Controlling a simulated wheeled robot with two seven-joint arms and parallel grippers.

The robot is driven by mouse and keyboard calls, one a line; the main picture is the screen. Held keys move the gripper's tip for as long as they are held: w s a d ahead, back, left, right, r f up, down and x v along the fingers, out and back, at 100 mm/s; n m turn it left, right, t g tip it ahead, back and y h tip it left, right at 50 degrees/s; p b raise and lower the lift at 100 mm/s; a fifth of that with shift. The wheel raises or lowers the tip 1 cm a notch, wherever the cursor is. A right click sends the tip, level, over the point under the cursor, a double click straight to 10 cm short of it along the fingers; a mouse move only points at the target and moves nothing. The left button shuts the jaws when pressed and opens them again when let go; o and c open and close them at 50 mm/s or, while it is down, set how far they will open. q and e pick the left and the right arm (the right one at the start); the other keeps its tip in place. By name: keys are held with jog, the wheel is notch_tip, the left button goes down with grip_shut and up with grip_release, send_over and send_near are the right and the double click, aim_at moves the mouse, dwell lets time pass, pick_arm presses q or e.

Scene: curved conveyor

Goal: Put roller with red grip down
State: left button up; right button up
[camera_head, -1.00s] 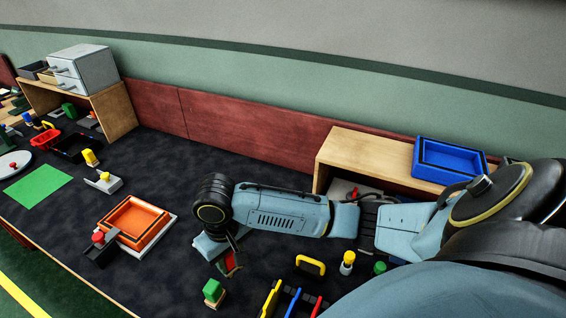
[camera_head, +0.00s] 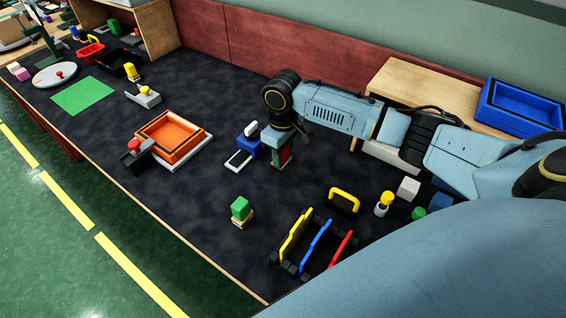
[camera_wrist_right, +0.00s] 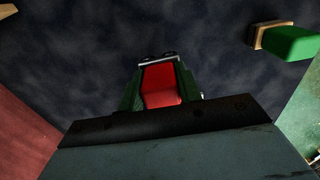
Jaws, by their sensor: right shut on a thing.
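My right gripper (camera_head: 281,158) points down near the middle of the dark table, at the table's surface or just above it. It is shut on the roller with red grip; the red grip (camera_wrist_right: 160,85) shows between green sides in the right wrist view. A silvery edge and dark round ends lie beyond the grip there. In the head view only a red sliver (camera_head: 286,155) of the roller shows, and the gripper hides the remainder. I cannot tell whether the roller touches the table. My left gripper is not in view.
A blue item (camera_head: 248,142) with a white plate stands just left of my right gripper. A green block (camera_head: 240,207) and a rack of coloured handles (camera_head: 292,262) stand nearer. An orange tray (camera_head: 150,130) lies left, a wooden shelf (camera_head: 408,85) behind right. Bare table lies between.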

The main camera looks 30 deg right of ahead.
aim_at(283, 161)
notch_tip(283, 161, down, 3)
jog(key=shift+f+b, duration=0.1)
jog(key=shift+b, duration=0.2)
jog(key=shift+f, duration=0.15)
jog(key=o, duration=0.9)
jog(key=shift+f, duration=0.1)
jog(key=shift+r, duration=0.2)
notch_tip(283, 161, up, 11)
jog(key=p, duration=0.2)
jog(key=shift+r+p, duration=0.2)
jog(key=shift+p, duration=0.1)
jog(key=shift+r, duration=0.3)
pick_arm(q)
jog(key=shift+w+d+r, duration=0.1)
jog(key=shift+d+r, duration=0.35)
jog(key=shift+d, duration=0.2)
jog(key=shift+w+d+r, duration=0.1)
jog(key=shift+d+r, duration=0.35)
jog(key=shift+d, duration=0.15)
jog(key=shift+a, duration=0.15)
